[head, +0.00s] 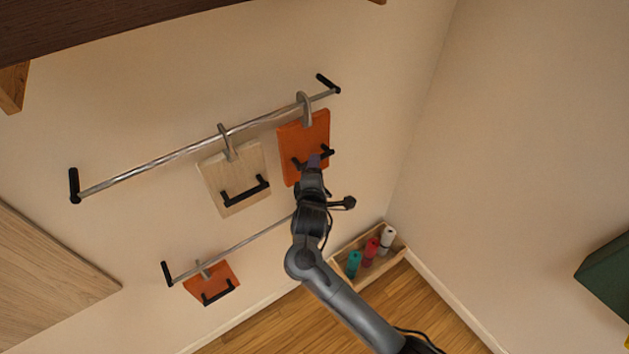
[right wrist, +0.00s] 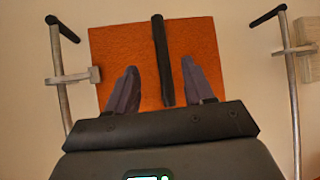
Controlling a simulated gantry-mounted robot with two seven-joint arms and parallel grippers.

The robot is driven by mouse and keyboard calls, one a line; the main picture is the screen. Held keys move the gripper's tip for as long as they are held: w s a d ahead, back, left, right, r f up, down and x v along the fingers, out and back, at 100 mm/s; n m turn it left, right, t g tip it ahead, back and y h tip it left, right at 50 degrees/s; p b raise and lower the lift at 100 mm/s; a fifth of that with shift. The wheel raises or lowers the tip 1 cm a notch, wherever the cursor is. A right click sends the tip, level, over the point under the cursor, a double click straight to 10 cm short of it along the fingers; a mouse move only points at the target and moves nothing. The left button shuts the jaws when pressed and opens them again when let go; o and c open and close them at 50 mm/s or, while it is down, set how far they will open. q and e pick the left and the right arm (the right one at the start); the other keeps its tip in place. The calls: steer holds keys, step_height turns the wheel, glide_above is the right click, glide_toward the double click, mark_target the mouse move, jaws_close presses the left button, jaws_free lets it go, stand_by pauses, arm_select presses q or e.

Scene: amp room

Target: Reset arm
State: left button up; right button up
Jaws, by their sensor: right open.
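My right arm reaches up from the bottom in the head view, with its gripper (head: 313,165) at the lower part of an orange board (head: 308,128). This board hangs by a grey hook on the upper metal rail (head: 180,154) and has a black handle. In the right wrist view the gripper (right wrist: 160,85) is open, its two fingers on either side of the black handle (right wrist: 162,60), with a gap on both sides. The orange board (right wrist: 113,45) is behind the fingers. Whether a finger touches it I cannot tell. My left gripper is in neither view.
A pale wooden board (head: 222,173) hangs left on the same rail. A smaller orange board (head: 205,279) hangs on the lower rail (head: 235,246). A wooden box (head: 343,256) with coloured rolls stands on the floor below. A dark green object (head: 607,272) is at the right edge.

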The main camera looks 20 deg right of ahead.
steer(key=v, duration=0.5)
steer(key=s+d+f+g+y+p, duration=0.1)
steer(key=s+d+f+g+p, duration=0.15)
steer(key=s+f, duration=0.5)
steer(key=s+d+f+g+y+p, duration=0.1)
steer(key=s+d+f+p, duration=0.15)
steer(key=s+f, duration=0.55)
steer(key=s+a+r+m+g+y, duration=0.1)
steer(key=s+r+m+g+y, duration=0.1)
steer(key=s+m, duration=0.4)
steer(key=s+a+r+m+g+y+p, duration=0.1)
steer(key=s+r+m+g+y, duration=0.2)
steer(key=s, duration=1)
step_height(320, 180, up, 3)
steer(key=m+g, duration=0.1)
steer(key=m, duration=0.2)
steer(key=shift+s+a+f+g+p, duration=0.25)
steer(key=shift+a+g+p, duration=0.05)
steer(key=shift+g, duration=0.05)
